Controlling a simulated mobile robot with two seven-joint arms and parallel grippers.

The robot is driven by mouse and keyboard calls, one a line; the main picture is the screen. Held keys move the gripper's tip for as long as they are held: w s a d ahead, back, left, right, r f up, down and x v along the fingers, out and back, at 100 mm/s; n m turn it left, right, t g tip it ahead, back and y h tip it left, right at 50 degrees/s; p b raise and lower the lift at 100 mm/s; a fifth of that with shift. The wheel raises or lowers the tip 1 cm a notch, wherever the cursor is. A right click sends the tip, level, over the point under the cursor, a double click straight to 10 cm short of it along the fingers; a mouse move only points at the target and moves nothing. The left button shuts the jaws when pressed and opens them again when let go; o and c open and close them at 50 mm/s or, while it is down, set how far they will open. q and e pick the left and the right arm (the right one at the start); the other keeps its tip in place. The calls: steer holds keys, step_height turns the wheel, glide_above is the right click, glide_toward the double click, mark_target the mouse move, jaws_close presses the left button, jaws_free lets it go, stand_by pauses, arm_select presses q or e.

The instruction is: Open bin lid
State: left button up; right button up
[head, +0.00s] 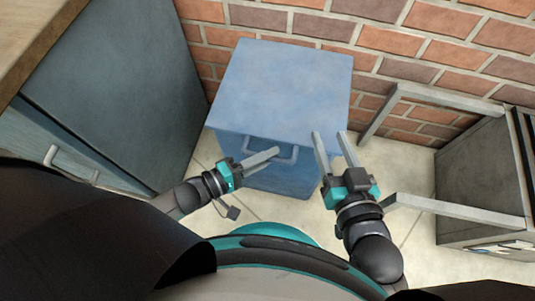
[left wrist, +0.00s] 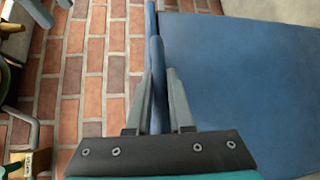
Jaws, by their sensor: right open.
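The bin (head: 282,90) is a blue box against the brick wall, its flat lid down. In the left wrist view the fingers lie close on both sides of a blue bar (left wrist: 157,60), with the broad blue face of the bin (left wrist: 240,70) to the right. The exact contact is hard to see. My right gripper (head: 329,135) is open and empty in front of the bin's right side.
A dark grey-blue cabinet (head: 118,85) with a drawer handle stands at the left. A grey open-sided unit (head: 488,175) stands at the right, near grey bars (head: 450,100). Pale tiled floor (head: 300,213) shows in front of the bin.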

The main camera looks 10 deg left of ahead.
arm_select(q)
jaws_close()
stand_by(0.9)
